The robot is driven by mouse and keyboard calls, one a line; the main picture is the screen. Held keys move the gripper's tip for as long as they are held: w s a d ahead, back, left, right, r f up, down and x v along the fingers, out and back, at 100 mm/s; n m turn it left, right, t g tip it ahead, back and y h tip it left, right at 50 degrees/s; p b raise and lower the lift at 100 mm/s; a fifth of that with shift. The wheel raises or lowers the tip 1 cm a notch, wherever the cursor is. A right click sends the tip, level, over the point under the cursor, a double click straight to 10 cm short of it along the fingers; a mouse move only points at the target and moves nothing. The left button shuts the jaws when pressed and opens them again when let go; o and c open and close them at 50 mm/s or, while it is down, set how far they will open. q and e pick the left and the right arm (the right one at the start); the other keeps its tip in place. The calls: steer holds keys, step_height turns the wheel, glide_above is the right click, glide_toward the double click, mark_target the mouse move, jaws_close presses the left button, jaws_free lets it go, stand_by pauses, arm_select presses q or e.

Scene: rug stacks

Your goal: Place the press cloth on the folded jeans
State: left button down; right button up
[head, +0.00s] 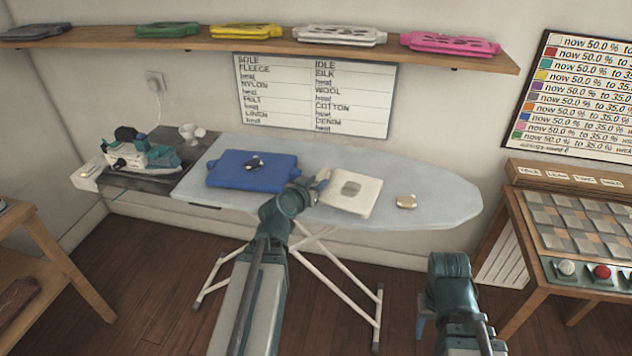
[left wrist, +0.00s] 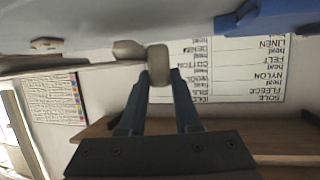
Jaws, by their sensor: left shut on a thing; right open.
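The folded jeans (head: 252,168) are a flat blue bundle on the left half of the ironing board, with a small dark piece on top. The press cloth (head: 362,198) is a cream square with a grey patch, to their right over the board. My left gripper (head: 321,184) is at its left edge, shut on it. In the left wrist view the fingers (left wrist: 158,85) close on a pale grip-like piece (left wrist: 158,64); the jeans (left wrist: 265,15) show at upper right. Whether the cloth is clear of the board is hard to tell. My right gripper (head: 424,322) is open, low in front of the board, fingers mostly hidden.
The ironing board (head: 450,205) carries a small beige item (head: 405,201) right of the cloth. An iron (head: 140,155) stands at its left end. A shelf (head: 280,43) with several coloured folded items is above. A side table (head: 570,235) stands at right.

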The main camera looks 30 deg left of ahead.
arm_select(q)
step_height(320, 180, up, 7)
steer(key=p, duration=0.6)
steer(key=shift+f+p, duration=0.15)
steer(key=shift+p, duration=0.25)
arm_select(e)
step_height(320, 180, up, 7)
steer(key=shift+f, duration=0.1)
